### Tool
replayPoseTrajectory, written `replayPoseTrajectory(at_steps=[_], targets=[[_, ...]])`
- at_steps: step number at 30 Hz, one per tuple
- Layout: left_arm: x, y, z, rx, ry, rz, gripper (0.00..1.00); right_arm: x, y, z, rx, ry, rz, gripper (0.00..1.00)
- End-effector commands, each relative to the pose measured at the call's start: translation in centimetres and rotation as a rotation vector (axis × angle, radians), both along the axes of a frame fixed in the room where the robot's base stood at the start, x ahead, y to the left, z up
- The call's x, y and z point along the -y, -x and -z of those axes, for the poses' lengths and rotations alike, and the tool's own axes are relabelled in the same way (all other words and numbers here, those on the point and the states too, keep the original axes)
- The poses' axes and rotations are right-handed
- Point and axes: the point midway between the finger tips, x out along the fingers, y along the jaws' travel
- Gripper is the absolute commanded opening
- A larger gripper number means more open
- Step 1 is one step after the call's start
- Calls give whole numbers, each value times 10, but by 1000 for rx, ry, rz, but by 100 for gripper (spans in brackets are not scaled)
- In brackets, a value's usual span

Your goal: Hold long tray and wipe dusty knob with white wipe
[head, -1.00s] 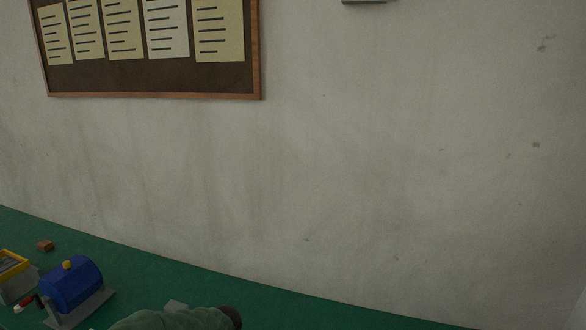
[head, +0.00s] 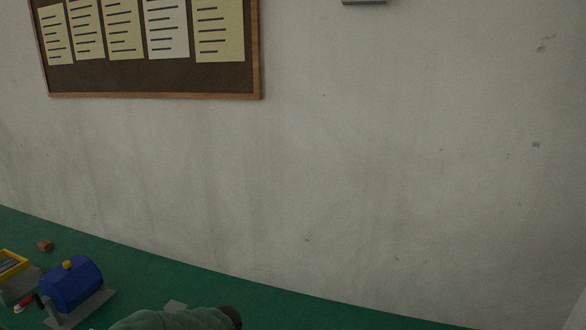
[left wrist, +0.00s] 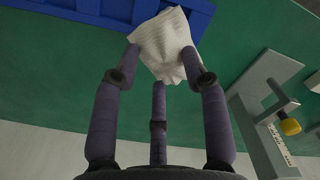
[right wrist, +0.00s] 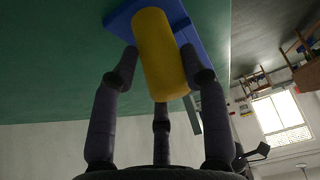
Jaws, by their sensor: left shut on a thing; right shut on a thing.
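My left gripper (left wrist: 160,62) is shut on a crumpled white wipe (left wrist: 160,42), seen in the left wrist view. The wipe lies partly in front of a blue ribbed object (left wrist: 85,8), possibly a tray, at the top. A yellow knob (left wrist: 290,126) sits on a grey fixture at the right, apart from the wipe. In the right wrist view, my right gripper (right wrist: 158,75) is shut on a thick yellow cylinder (right wrist: 160,50). A flat blue piece (right wrist: 122,20) lies behind it; I cannot tell whether they are joined. Neither gripper shows in the head view.
In the head view, a blue drum (head: 72,285) with a yellow knob (head: 67,265) stands on a grey base at lower left. A yellow-rimmed box (head: 12,265) and a brown block (head: 45,246) are near it. A wall rises behind the green surface (head: 140,270).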

Motion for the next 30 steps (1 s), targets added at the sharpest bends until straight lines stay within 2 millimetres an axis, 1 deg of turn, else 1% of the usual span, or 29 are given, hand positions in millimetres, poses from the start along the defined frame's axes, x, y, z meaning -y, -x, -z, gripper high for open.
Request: replayPoseTrajectory(at_steps=[5,10,24,30], targets=[[0,0,1,0,0,0,18,-1,2,2,-4,-1,-1,5],[-1,1,6,-1,0,0,18,-1,2,2,-5,-1,-2,5],[-9,3,37,-4,-6,-1,18,-1,3,2,-6,-1,-3,5],[-9,3,43,-3,-6,-1,18,-1,3,2,-6,-1,-3,5]])
